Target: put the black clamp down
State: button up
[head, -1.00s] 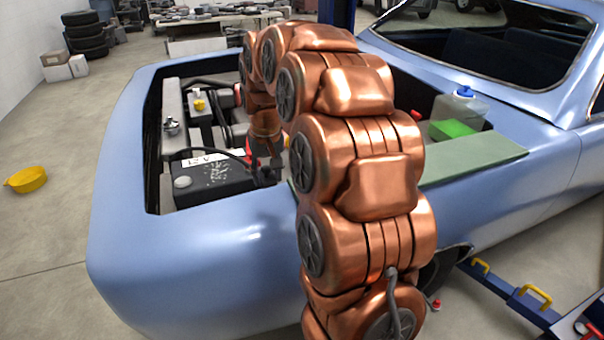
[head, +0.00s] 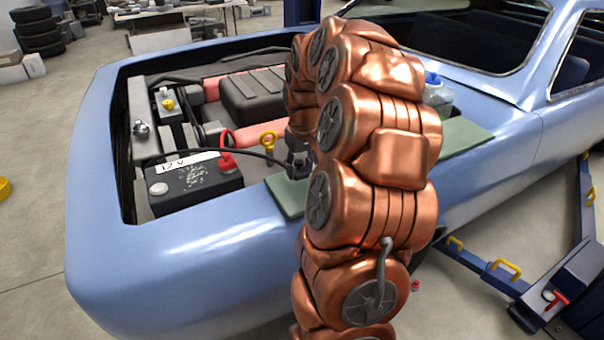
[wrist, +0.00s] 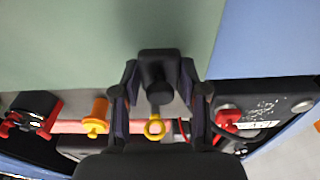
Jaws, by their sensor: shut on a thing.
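The black clamp (wrist: 158,70) is held between the fingers of my gripper (wrist: 160,82) in the wrist view. In the head view the clamp (head: 297,166) shows at the end of a black cable, by the left end of the green mat (head: 283,195). The mat (wrist: 105,35) also fills the upper part of the wrist view, behind the clamp. I cannot tell whether the clamp touches the mat. My arm hides most of the gripper in the head view. The battery (head: 195,183) stands left of the clamp, with a red clamp (head: 227,160) at its back right.
A yellow ring handle (head: 268,141) rises just behind the clamp. The open engine bay lies to the left and behind. The blue fender (head: 200,240) borders the mat. A fluid bottle (head: 438,93) stands farther back, partly hidden by my arm.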

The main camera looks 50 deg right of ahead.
aim_at(302, 170)
jog(key=shift+s+d+f, duration=0.1)
jog(key=shift+s+d, duration=0.1)
jog(key=shift+d, duration=0.05)
jog(key=shift+f+p, duration=0.65)
jog(key=shift+f, duration=1.05)
jog(key=shift+f, duration=0.15)
jog(key=o, duration=1.1)
jog(key=shift+o, duration=0.2)
jog(key=shift+w+r, duration=0.1)
jog(key=shift+r, duration=0.35)
jog(key=r+b, duration=0.1)
jog(key=r, duration=0.2)
jog(key=s+r+b, duration=0.1)
jog(key=r, duration=0.3)
jog(key=r+b, duration=0.1)
jog(key=r, duration=0.3)
jog(key=shift+s+a+r, duration=0.2)
jog(key=shift+a, duration=0.05)
